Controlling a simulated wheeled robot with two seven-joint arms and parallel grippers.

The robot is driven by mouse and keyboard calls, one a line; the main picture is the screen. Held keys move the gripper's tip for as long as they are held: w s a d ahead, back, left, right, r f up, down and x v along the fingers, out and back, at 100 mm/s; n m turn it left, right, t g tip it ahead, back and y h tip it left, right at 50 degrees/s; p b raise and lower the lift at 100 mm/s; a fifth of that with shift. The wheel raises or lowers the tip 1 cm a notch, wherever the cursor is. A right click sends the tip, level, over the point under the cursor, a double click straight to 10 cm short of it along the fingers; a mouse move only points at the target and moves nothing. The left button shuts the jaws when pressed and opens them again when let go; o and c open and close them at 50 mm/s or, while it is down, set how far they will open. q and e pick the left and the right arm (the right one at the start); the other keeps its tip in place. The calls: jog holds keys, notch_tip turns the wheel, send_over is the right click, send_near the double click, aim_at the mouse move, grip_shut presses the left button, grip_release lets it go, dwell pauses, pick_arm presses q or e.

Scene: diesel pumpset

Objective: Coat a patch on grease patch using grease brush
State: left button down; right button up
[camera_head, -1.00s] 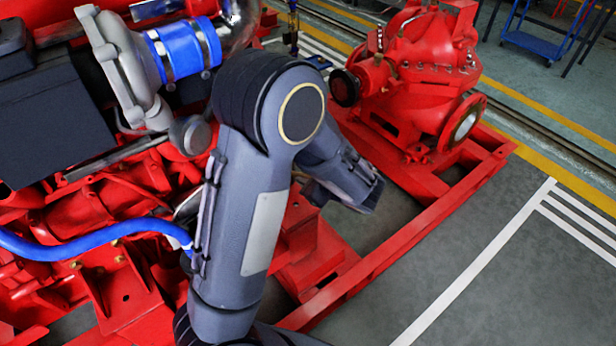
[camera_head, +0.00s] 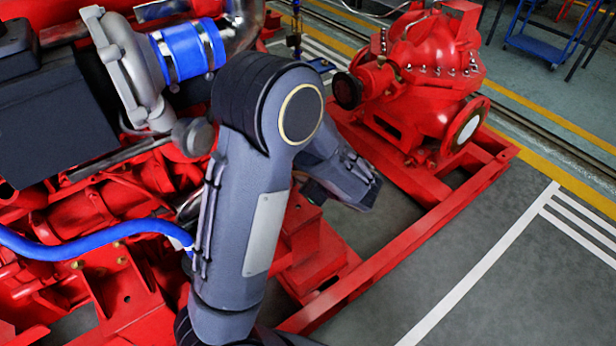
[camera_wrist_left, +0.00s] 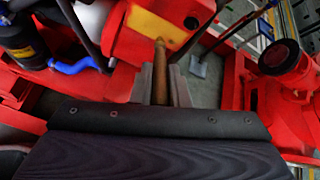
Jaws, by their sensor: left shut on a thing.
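In the left wrist view my left gripper (camera_wrist_left: 161,86) is shut on the brown handle of the grease brush (camera_wrist_left: 161,66). The handle points up the picture, toward a yellow patch (camera_wrist_left: 152,25) on a red block, which looks like the grease patch. The brush's bristles cannot be made out, and I cannot tell whether the brush touches the patch. In the head view my left arm covers the area, and the brush and patch do not show clearly. My right gripper is in neither view.
The red pump (camera_head: 425,85) stands on the red base frame (camera_head: 400,255) at the right. The engine with a blue hose (camera_head: 90,247) and blue coupling (camera_head: 188,52) fills the left. Grey floor (camera_head: 480,250) with white lines is clear at the lower right.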

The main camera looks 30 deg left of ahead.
pick_arm(q)
jog(key=shift+a, duration=0.15)
jog(key=shift+w, duration=0.1)
dwell(1.3)
jog(key=s+d, duration=0.2)
jog(key=d, duration=0.3)
jog(key=shift+s+d, duration=0.2)
jog(key=shift+d, duration=0.1)
dwell(0.3)
jog(key=shift+s+d, duration=0.3)
jog(key=shift+d, duration=0.4)
jog(key=shift+s+d, duration=0.3)
jog(key=shift+d, duration=0.4)
